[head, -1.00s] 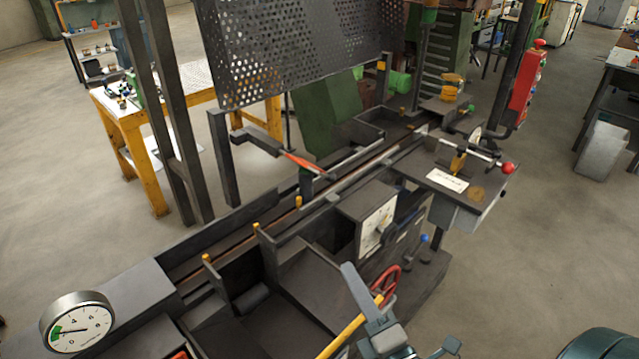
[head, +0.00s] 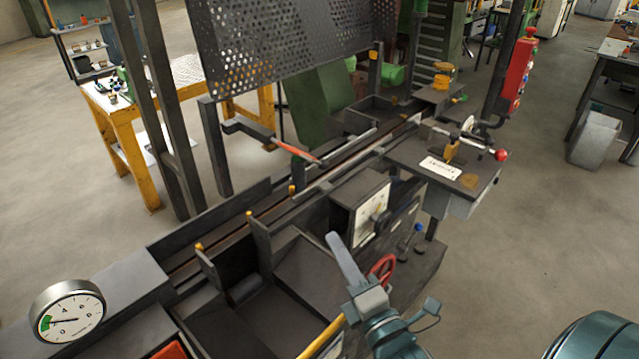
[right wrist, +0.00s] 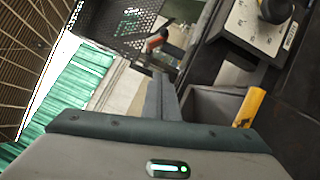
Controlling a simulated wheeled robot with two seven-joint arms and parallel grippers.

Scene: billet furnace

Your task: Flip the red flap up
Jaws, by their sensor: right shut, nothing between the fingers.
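A slim red-orange piece (head: 297,150) hangs slanted from a dark bracket over the long channel in the head view. Another flat red-orange piece (head: 171,351) is cut off by the lower edge at left; I cannot tell for sure which is the flap. My right gripper (head: 333,240) is shut and empty, its fingers pointing up in front of the dial box, apart from both red pieces. In the right wrist view the shut fingers (right wrist: 160,90) point toward an orange-red piece (right wrist: 157,40) further off. My left gripper is out of view.
A red handwheel (head: 381,269) and a yellow bar (head: 322,340) are close to my right gripper. A white-faced dial box (head: 370,212) stands behind it. A perforated screen (head: 290,50) hangs above the channel. A round gauge (head: 67,312) is at lower left.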

